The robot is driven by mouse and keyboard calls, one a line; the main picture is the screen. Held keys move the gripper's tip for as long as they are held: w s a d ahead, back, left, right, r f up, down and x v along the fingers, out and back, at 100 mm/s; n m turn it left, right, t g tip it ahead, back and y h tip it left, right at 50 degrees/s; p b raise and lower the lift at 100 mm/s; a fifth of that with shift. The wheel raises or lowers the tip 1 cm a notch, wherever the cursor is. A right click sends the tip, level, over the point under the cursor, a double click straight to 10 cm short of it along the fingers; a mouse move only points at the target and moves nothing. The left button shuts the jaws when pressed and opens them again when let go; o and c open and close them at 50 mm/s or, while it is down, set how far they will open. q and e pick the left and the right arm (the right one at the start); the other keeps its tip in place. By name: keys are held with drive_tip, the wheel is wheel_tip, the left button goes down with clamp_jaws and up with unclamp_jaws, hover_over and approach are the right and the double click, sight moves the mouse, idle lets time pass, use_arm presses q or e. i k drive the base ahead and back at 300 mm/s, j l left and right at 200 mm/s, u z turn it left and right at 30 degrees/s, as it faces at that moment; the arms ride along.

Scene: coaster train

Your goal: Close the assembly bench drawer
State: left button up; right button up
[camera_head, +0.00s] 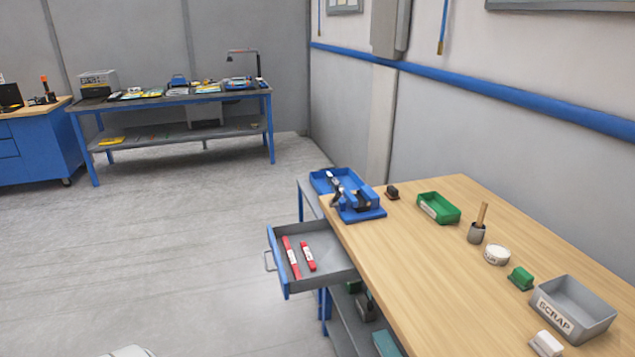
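The assembly bench (440,250) has a light wooden top and stands at the right, along the wall. Its grey drawer (325,272) is pulled out to the left, beneath the bench's far end. The drawer has a blue front (276,262) with a pale metal handle (268,261). Neither of my grippers shows in the head view.
On the bench top are a blue fixture (362,212), a green bin (438,207), a cup with a brush (477,232) and a grey SCRAP bin (575,307). A blue-framed table (170,100) stands far back. The floor left of the drawer is clear.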

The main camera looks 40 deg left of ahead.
sight(335, 266)
drive_tip(key=u, duration=0.4)
drive_tip(key=k+j+u, duration=0.1)
drive_tip(key=u, duration=0.25)
drive_tip(key=j+u, duration=0.15)
drive_tip(key=u, duration=0.25)
drive_tip(key=k+j+u, duration=0.1)
drive_tip(key=u, duration=0.3)
